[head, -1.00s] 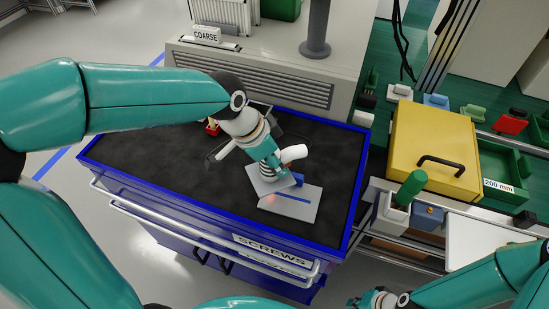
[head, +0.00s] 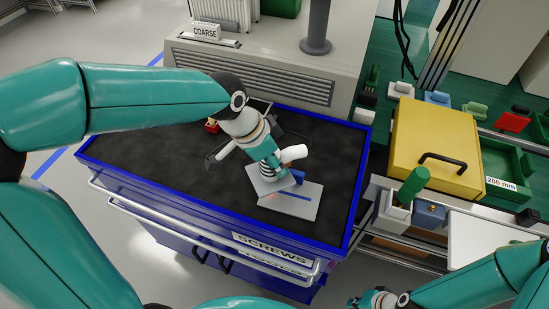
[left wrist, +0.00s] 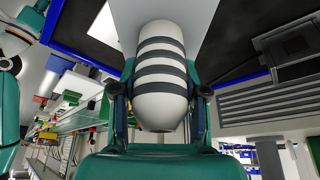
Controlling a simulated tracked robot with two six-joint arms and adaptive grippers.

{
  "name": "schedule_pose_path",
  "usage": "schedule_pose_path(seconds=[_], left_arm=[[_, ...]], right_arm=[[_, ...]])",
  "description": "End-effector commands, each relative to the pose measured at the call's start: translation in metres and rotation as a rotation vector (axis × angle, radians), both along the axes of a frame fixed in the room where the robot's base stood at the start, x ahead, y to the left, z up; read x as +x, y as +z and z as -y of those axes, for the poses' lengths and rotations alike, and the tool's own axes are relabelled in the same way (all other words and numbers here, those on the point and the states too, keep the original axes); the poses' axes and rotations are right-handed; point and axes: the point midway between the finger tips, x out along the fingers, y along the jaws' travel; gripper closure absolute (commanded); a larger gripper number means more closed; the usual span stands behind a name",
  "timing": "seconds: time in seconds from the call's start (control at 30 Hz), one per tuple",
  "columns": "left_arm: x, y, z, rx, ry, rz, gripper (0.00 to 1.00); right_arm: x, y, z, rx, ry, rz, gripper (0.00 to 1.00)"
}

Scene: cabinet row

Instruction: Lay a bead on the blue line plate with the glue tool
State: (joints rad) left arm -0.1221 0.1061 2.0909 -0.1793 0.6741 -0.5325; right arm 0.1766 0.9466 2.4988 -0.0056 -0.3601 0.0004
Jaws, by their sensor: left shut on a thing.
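The blue line plate (head: 306,209) is a light grey plate with a blue line, lying on the black top of the blue cart. My left gripper (head: 277,171) is over its upper left part, shut on the glue tool. In the left wrist view the glue tool (left wrist: 160,75) is a white cylinder with dark bands between the fingers. In the head view the gripper and a grey plate-like piece (head: 266,184) hide the tool's tip and part of the plate. A small reddish glow shows near the line's left end. My right gripper (head: 375,300) is low at the bottom edge, its fingers unclear.
The cart (head: 120,172) has a raised blue rim and a front rail. A small red and yellow item (head: 212,126) and a dark cable lie behind the gripper. A yellow box (head: 435,140) and a green-capped holder (head: 409,190) stand to the right. The cart top's left side is clear.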

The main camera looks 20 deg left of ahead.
Motion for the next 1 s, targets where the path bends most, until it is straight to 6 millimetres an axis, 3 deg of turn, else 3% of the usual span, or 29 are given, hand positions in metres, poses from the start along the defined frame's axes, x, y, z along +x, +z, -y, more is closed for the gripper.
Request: schedule_pose_path(seconds=[1.0], left_arm=[[0.001, -0.003, 0.010, -0.001, 0.000, 0.002, 0.87]], right_arm=[[0.000, -0.005, 0.000, 0.000, 0.000, 0.000, 1.00]])
